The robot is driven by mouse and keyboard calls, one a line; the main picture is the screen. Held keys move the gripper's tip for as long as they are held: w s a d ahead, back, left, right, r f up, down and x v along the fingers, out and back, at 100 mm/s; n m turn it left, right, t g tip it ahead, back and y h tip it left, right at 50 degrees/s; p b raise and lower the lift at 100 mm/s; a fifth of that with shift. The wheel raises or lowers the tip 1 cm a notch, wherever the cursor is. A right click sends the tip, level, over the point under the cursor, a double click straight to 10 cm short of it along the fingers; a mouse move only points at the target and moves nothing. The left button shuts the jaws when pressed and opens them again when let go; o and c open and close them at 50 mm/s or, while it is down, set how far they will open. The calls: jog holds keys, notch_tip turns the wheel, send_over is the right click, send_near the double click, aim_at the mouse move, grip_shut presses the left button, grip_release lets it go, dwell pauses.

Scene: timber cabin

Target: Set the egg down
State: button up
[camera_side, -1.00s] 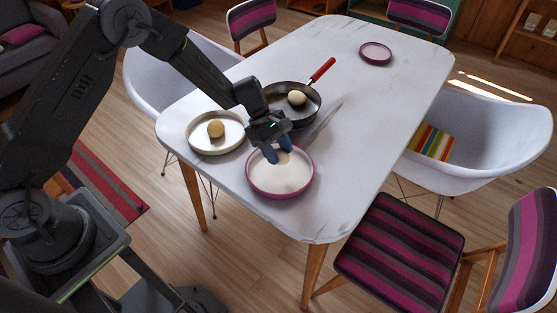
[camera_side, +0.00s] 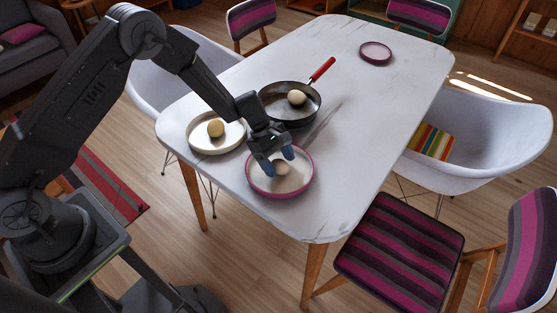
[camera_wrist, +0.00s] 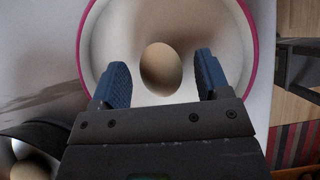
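A pale egg (camera_side: 281,168) rests in the pink-rimmed white plate (camera_side: 290,189) near the table's front corner. In the wrist view the egg (camera_wrist: 161,69) lies between my two blue fingers, with a gap on each side. My gripper (camera_side: 278,163) is open just above the plate, its fingertips beside the egg and apart from it. It also shows in the wrist view (camera_wrist: 160,80). In the side view the fingers hide a little of the plate.
A second egg (camera_side: 297,97) lies in the black frying pan (camera_side: 275,107) with a red handle. A tan egg (camera_side: 215,128) lies on a white plate (camera_side: 230,140) to the left. A small pink plate (camera_side: 375,52) sits at the far end. The table's right side is clear.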

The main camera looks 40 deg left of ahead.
jog(key=shift+r, duration=0.1)
jog(key=v, duration=1.2)
jog(key=shift+r, duration=0.15)
jog(key=s+r+m+t+y, duration=0.1)
jog(key=s+r+m+y, duration=0.1)
jog(key=s+r+m, duration=0.55)
jog(key=s+r+m+t+y, duration=0.15)
jog(key=s+r, duration=0.35)
jog(key=r, duration=0.5)
jog(key=s+a+r+m+t+y, duration=0.1)
jog(key=s+r+m, duration=0.1)
jog(key=s+m, duration=0.2)
jog(key=s+a+r+m+t+y, duration=0.1)
jog(key=s+m, duration=0.3)
jog(key=s, duration=0.7)
jog(key=shift+s+a+r+t+y, duration=0.3)
jog(key=shift+a+r+t+y, duration=0.1)
jog(key=shift+a+t+y, duration=0.25)
